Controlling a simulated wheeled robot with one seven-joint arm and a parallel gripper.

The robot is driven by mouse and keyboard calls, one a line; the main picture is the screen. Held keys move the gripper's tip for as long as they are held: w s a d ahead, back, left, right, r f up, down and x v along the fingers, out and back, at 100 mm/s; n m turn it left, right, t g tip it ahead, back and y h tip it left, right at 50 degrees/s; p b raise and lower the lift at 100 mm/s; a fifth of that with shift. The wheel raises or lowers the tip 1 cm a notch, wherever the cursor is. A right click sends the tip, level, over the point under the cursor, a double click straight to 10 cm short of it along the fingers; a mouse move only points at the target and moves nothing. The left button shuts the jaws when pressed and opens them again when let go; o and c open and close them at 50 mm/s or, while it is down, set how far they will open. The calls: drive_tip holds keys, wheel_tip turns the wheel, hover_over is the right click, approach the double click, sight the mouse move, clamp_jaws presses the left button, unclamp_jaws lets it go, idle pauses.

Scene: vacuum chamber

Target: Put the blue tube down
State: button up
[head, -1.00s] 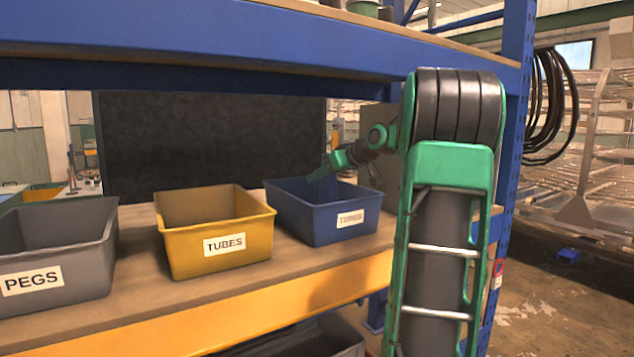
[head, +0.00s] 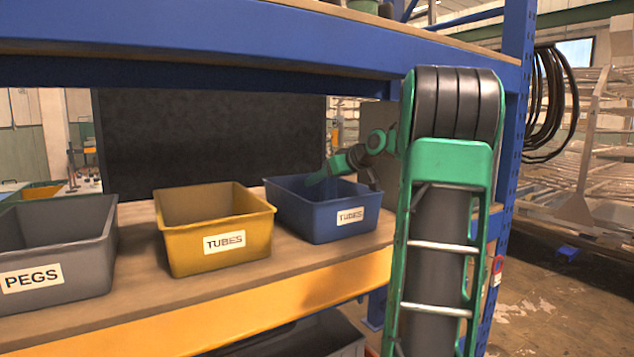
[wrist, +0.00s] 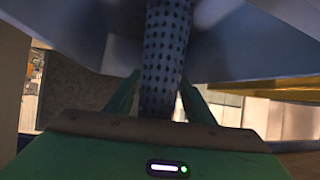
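The blue tube (wrist: 166,50) shows in the wrist view as a dark blue-grey cylinder with black dots. It stands between the two green fingers of my gripper (wrist: 161,85), which close in on its sides. Its far end runs out of the top of the view. In the head view my gripper (head: 318,178) reaches down into the blue bin (head: 345,222), labelled TUBES. I cannot make out the tube there, and the bin's floor is hidden. I cannot tell whether the tube touches the bin.
A yellow bin (head: 220,248), also labelled TUBES, stands left of the blue one. A grey PEGS bin (head: 60,290) is at the far left. All stand on a wooden shelf (head: 135,300). A blue beam (head: 200,40) crosses above, and a blue upright (head: 512,150) is at right.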

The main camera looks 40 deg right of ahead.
drive_tip(key=shift+r, duration=0.1)
drive_tip(key=v, duration=1.2)
drive_tip(key=shift+r, duration=0.5)
drive_tip(key=shift+a, duration=0.1)
